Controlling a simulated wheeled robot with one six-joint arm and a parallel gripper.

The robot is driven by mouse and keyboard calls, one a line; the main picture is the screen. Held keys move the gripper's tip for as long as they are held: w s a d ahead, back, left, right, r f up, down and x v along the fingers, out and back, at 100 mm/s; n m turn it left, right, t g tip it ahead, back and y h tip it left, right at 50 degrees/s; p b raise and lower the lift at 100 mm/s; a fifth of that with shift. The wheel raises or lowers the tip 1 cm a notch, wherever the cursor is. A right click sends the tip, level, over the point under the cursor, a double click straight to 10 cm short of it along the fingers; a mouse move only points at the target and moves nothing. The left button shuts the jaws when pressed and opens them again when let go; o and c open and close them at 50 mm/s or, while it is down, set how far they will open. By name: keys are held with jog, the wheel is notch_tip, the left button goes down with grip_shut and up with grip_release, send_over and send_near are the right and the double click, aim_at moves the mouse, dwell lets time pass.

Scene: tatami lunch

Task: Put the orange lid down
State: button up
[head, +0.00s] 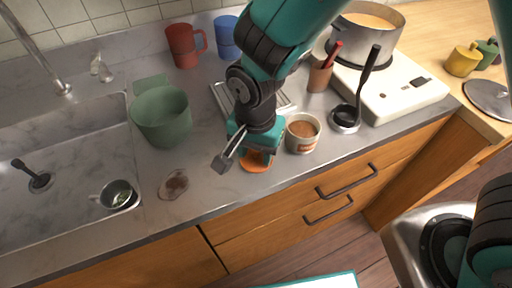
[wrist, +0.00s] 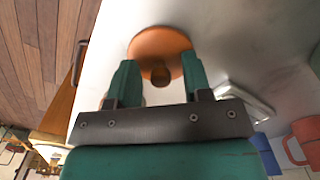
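The orange lid (head: 257,166) is a flat disc at the counter's front, just left of a white tub. In the wrist view the lid (wrist: 148,43) lies ahead of my gripper, with its brown knob (wrist: 161,76) between the two fingers. My gripper (wrist: 161,72) has its teal fingers apart, with a gap on each side of the knob. In the head view my gripper (head: 256,155) is directly over the lid and hides part of it. The lid appears to rest flat on the grey counter (head: 225,190).
The white tub (head: 303,143) with brown contents stands close on the right. A ladle on a rest (head: 345,121), a utensil cup (head: 319,77) and a stove (head: 405,90) with a pot are further right. A green pot (head: 163,125) and the sink are left. The counter edge is near.

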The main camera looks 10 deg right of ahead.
notch_tip(320, 180, up, 12)
jog(key=s+d+r+n+y, duration=0.4)
jog(key=s+d+r+n, duration=0.3)
jog(key=s+d+n, duration=0.3)
jog(key=n, duration=0.3)
jog(key=shift+r+p, duration=0.25)
jog(key=shift+p, duration=0.05)
